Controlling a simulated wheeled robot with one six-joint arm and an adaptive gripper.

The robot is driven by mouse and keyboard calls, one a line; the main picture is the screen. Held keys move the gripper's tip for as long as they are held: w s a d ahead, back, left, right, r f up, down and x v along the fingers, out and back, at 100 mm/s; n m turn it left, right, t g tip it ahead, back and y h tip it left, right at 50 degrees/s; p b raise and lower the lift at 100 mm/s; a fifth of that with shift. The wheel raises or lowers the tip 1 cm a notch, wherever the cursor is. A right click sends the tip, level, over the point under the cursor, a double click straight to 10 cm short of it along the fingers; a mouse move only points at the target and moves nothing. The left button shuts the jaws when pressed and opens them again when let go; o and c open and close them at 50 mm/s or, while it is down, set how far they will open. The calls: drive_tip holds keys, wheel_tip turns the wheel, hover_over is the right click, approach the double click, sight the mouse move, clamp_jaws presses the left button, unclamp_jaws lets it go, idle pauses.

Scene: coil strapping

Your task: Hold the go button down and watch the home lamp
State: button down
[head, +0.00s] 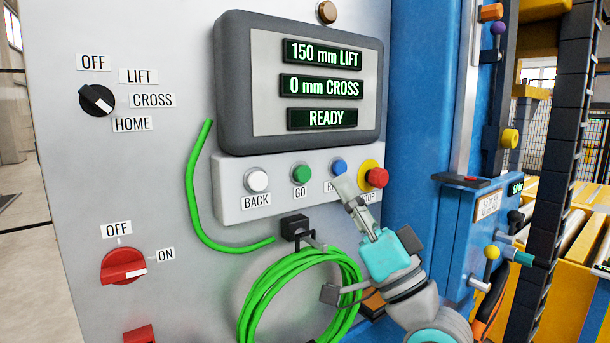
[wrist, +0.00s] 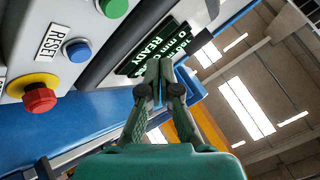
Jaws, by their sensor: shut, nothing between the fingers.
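The green GO button (head: 301,174) sits on the white button strip between the white BACK button (head: 257,180) and the blue button (head: 338,167). Nothing touches it in the head view. It also shows at the top of the wrist view (wrist: 114,6). My gripper (head: 343,184) is shut and empty. In the head view its tips overlap the label under the blue button, right of GO. In the wrist view the shut fingers (wrist: 160,64) appear apart from the buttons. A brown dome (head: 327,12) at the panel top may be a lamp; it looks unlit and has no readable label.
The display (head: 318,85) reads 150 mm LIFT, 0 mm CROSS, READY. The black selector (head: 97,100) points toward HOME. The red switch (head: 122,267) points toward ON. The red stop button (head: 377,178) is close to my fingers. A green cable coil (head: 262,300) hangs below the strip.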

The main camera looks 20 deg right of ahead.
sight(305, 166)
drive_tip(key=shift+w+a, duration=0.35)
drive_tip(key=shift+w, duration=0.65)
drive_tip(key=shift+w+a, duration=0.3)
drive_tip(key=shift+w, duration=0.65)
drive_tip(key=shift+w+a, duration=0.35)
drive_tip(key=shift+w, duration=0.65)
drive_tip(key=shift+w, duration=0.1)
drive_tip(key=shift+w+a, duration=0.15)
drive_tip(key=shift+w, duration=0.15)
drive_tip(key=shift+w+a, duration=0.15)
drive_tip(key=shift+w, duration=0.35)
idle(1.3)
drive_tip(key=shift+s, duration=0.1)
idle(1.5)
drive_tip(key=shift+s+d, duration=0.3)
drive_tip(key=shift+s, duration=0.5)
drive_tip(key=shift+s+d, duration=0.25)
drive_tip(key=shift+s, duration=0.55)
drive_tip(key=shift+s+d, duration=0.25)
drive_tip(key=shift+s, duration=0.55)
drive_tip(key=shift+s+d, duration=0.25)
drive_tip(key=shift+s, duration=0.55)
